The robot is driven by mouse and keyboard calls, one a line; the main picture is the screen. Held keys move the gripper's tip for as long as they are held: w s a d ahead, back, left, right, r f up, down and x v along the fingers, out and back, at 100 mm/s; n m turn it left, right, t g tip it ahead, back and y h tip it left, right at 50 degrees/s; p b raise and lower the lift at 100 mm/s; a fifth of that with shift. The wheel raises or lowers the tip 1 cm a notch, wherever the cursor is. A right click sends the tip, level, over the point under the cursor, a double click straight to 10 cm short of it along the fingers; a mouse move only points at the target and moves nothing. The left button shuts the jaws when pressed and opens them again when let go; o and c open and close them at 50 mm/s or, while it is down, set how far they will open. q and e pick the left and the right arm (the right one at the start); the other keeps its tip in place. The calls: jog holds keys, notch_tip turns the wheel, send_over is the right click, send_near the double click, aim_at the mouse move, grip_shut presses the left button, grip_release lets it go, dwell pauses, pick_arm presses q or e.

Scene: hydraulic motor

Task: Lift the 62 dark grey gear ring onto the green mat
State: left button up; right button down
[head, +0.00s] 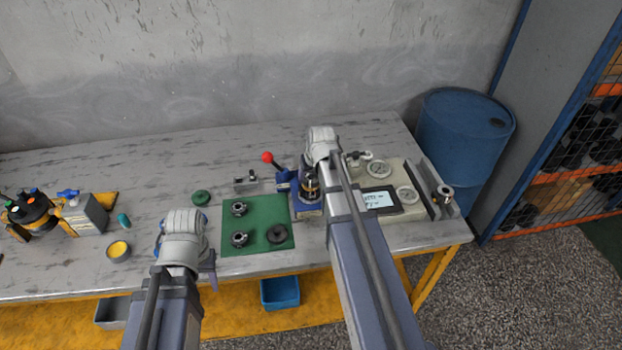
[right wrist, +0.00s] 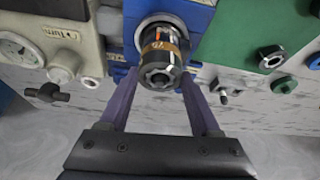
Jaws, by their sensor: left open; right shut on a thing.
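A dark grey ring-shaped part (right wrist: 158,70) with an orange-brown band stands upright at the blue fixture (right wrist: 193,18). Its marking is too small to read surely. My right gripper (right wrist: 160,84) is shut on it, one purple finger on each side. In the head view the part (head: 310,187) shows just right of the green mat (head: 238,224). On the mat lie two dark grey gear-like parts (head: 239,208) (head: 240,239) and a flat dark ring (head: 277,234). My left gripper (head: 207,264) is open at the table's front, left of the mat, partly hidden by its wrist.
A red-knobbed lever (head: 267,157) stands behind the fixture. A pale gauge unit with a screen (head: 378,199) is to its right. A green disc (head: 201,197), a yellow cup (head: 118,251) and a dark device (head: 34,216) are at left. The table's back left is clear.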

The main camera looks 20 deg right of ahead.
jog(key=shift+r, duration=0.1)
notch_tip(320, 180, up, 10)
jog(key=p, duration=1)
jog(key=shift+r+p, duration=0.75)
jog(key=shift+p, duration=0.05)
jog(key=w+a+f+n+y+b, duration=0.1)
jog(key=w+a+f+n+b, duration=0.2)
jog(key=a+f+b, duration=0.8)
jog(key=shift+w+a+f, duration=0.2)
jog(key=shift+a+f, duration=0.1)
jog(key=shift+a, duration=0.15)
